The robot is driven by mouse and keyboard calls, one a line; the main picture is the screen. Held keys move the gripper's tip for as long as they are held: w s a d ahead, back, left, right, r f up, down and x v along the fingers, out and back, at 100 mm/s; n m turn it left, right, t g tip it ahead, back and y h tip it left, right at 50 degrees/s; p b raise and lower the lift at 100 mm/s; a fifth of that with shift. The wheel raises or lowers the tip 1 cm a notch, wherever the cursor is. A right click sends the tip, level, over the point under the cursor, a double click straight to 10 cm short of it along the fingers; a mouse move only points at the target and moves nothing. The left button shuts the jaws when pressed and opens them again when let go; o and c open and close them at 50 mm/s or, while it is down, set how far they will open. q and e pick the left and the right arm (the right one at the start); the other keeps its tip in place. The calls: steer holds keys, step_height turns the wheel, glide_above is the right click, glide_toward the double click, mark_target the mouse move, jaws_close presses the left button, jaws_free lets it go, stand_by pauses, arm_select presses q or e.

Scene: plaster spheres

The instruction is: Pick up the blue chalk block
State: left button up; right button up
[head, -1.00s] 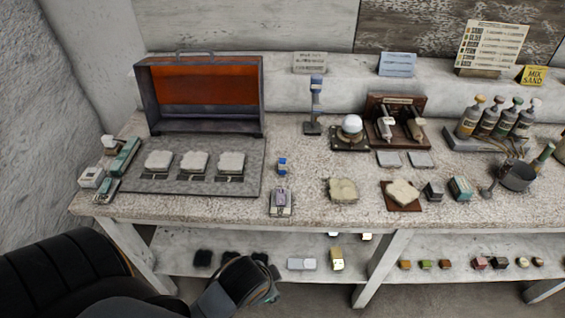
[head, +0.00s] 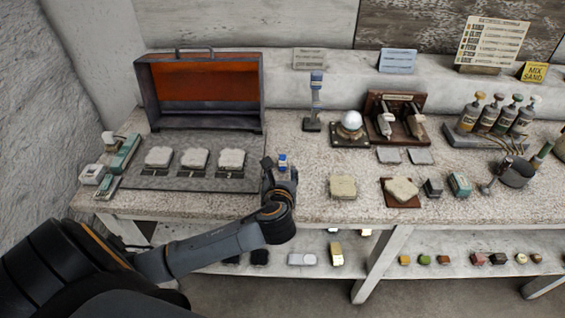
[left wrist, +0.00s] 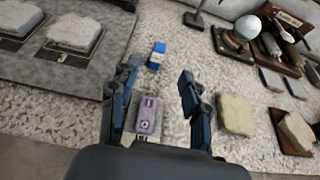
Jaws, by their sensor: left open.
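The blue chalk block (head: 282,159) is a small blue piece with a pale band, lying on the speckled worktop (head: 310,215) right of the grey mat. It also shows in the left wrist view (left wrist: 157,55), just beyond the fingertips and between their lines. My left gripper (head: 281,168) is open over the worktop at the block's near side, partly covering it in the head view. In the left wrist view its two fingers (left wrist: 160,72) stand apart with nothing held. Whether a finger touches the block cannot be told. My right gripper is not in view.
A purple device (left wrist: 148,115) lies between the fingers in the left wrist view, nearer than the block. The grey mat (head: 150,182) with stone slabs is to the left. A blue-topped stand (head: 315,100) rises behind. A stone slab (head: 343,187) lies right.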

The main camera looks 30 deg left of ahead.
mark_target(282, 159)
arm_select(q)
steer(key=x, duration=1.2)
steer(key=shift+d+f+p, duration=0.1)
steer(key=shift+f+p, duration=0.2)
steer(key=shift+s, duration=0.1)
steer(key=shift+c, duration=0.2)
jaws_close()
